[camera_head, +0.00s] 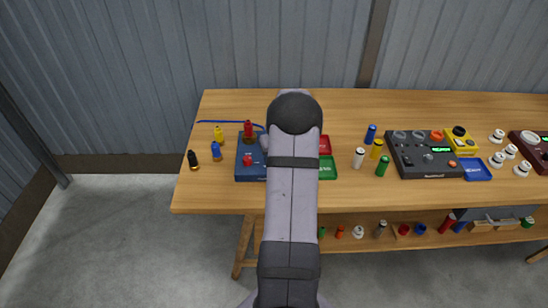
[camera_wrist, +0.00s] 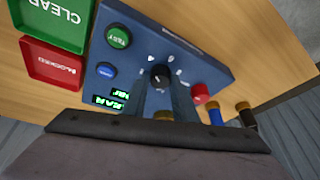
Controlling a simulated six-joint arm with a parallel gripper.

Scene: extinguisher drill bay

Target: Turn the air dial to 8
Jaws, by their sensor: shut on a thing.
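A blue panel (camera_wrist: 205,65) fills the middle of the wrist view; its left part shows in the head view (camera_head: 249,174). A black dial (camera_wrist: 160,75) stands on it with small white marks around it, too small to read. I take it for the air dial. My gripper (camera_wrist: 160,88) is shut on this dial, one finger on either side. A green-lit display (camera_wrist: 112,100) lies left of the fingers, partly hidden and not clearly legible. In the head view my arm hides the dial and gripper.
The panel also carries a green button (camera_wrist: 118,37), a blue button (camera_wrist: 107,70) and a red button (camera_wrist: 200,93). Green (camera_wrist: 60,15) and red (camera_wrist: 50,65) trays lie beside it. Small bottles (camera_head: 215,150) stand left; a dark console (camera_head: 425,158) stands right.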

